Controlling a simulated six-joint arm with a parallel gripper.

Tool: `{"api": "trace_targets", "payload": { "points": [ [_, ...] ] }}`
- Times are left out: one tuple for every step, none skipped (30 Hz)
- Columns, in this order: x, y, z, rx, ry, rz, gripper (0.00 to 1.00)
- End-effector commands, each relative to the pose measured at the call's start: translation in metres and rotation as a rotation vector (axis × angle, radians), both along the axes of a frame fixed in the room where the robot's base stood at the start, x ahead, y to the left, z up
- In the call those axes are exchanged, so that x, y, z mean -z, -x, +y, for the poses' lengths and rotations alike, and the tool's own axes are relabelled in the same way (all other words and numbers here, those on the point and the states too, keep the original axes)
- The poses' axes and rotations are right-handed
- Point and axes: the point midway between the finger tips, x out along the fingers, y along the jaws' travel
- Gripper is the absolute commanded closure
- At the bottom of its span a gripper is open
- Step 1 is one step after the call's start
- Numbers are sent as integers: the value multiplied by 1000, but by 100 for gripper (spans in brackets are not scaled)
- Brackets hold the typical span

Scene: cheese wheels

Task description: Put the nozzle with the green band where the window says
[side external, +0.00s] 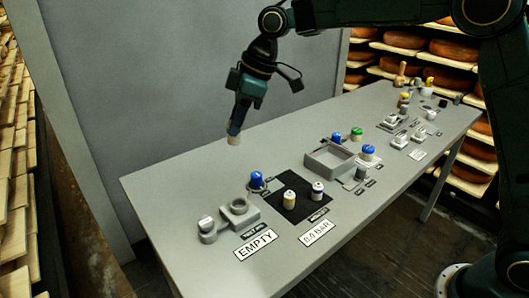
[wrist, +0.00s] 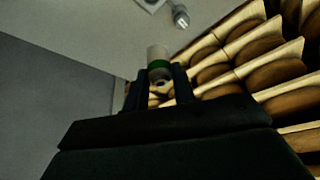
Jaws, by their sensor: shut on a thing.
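My gripper (side external: 233,136) is shut on a pale nozzle, held above the back of the table and clear of its surface. In the wrist view, the nozzle (wrist: 158,55) shows a green band (wrist: 159,64) between the fingertips (wrist: 161,80). At the table's near left, a grey block with a round opening (side external: 239,206) stands beside a small round holder (side external: 207,229). In front of them, one display reads EMPTY (side external: 256,244) and another reads 0.0 BAR (side external: 319,232). The smaller dark labels are not clearly legible.
More small fixtures stand farther right. The table's back left is bare.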

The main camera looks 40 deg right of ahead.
Motion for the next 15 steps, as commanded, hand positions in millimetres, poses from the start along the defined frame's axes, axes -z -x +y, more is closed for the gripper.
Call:
{"api": "trace_targets", "payload": {
  "points": [
    [0,0,0,0,0,0,99],
    [0,0,0,0,0,0,99],
    [0,0,0,0,0,0,99],
    [0,0,0,0,0,0,99],
    [0,0,0,0,0,0,99],
    [0,0,0,0,0,0,99],
    [0,0,-1,0,0,0,99],
    [0,-1,-1,1,0,0,99],
    [0,-1,-3,1,0,0,99],
    [0,-2,-4,2,0,1,99],
    [1,-3,-6,3,-1,1,99],
    [1,-4,-9,4,-1,1,99],
    [1,-5,-12,5,-2,1,99],
    [1,-7,-15,4,-2,2,99],
    [1,-9,-21,5,-3,2,99]
  ]
}}
